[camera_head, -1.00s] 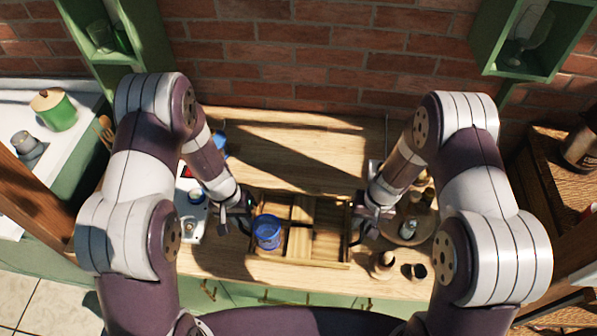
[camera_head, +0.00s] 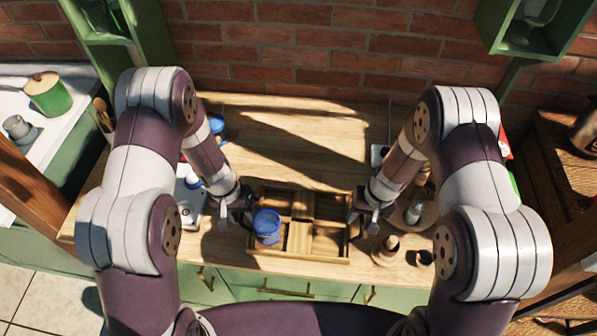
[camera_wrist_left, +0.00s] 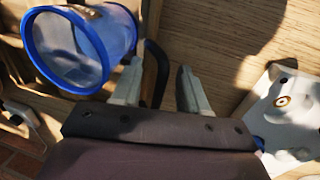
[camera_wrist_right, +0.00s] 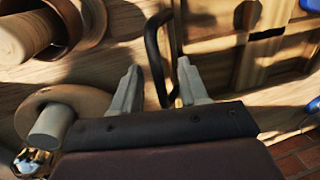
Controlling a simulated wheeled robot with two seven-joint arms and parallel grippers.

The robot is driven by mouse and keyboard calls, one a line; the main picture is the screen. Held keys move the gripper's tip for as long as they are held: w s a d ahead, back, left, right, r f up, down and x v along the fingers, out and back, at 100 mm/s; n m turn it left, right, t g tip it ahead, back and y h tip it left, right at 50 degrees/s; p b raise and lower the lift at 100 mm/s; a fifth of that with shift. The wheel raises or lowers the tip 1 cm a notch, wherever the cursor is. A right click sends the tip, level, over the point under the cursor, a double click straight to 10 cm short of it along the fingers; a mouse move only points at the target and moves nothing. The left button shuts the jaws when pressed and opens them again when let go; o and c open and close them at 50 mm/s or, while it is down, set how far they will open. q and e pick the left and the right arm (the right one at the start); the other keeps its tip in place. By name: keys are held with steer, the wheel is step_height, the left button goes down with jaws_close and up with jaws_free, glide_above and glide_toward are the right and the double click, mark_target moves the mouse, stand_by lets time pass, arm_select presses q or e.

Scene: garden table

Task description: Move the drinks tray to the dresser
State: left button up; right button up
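The wooden drinks tray (camera_head: 297,256) has compartments and dark handles at its two ends. It shows over the wooden counter, near the front edge; I cannot tell whether it touches the counter. A blue-rimmed glass (camera_head: 267,226) stands in its front left compartment and also shows in the left wrist view (camera_wrist_left: 80,48). My left gripper (camera_wrist_left: 159,70) is open at the left end, with the dark handle (camera_wrist_left: 155,72) between its fingers. My right gripper (camera_wrist_right: 158,70) is open at the right end, the other handle (camera_wrist_right: 153,50) between its fingers. Neither visibly pinches its handle.
Right of the tray are a round wooden board with bottles and a small wooden item (camera_head: 385,250), close to my right gripper. A white item (camera_head: 190,208) lies left of the tray.

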arm_select(q)
steer(key=shift+w, duration=0.1)
arm_select(e)
steer(key=shift+r, duration=0.3)
arm_select(q)
step_height(320, 180, up, 12)
steer(key=a, duration=0.2)
steer(key=shift+f, duration=0.15)
arm_select(e)
step_height(320, 180, up, 11)
steer(key=d, duration=0.2)
steer(key=shift+r, duration=0.15)
arm_select(q)
steer(key=shift+w+a, duration=0.1)
arm_select(e)
steer(key=shift+s+d, duration=0.1)
arm_select(q)
steer(key=s+a+r+n+t+y, duration=0.1)
steer(key=s+r+y, duration=0.1)
steer(key=s+r, duration=0.5)
steer(key=shift+s+r, duration=0.3)
steer(key=shift+s, duration=1.7)
arm_select(e)
steer(key=s+d+r+n+t+h, duration=0.1)
steer(key=s+r+h, duration=0.1)
steer(key=s+r, duration=0.5)
steer(key=shift+s+r, duration=0.25)
steer(key=shift+s, duration=1.4)
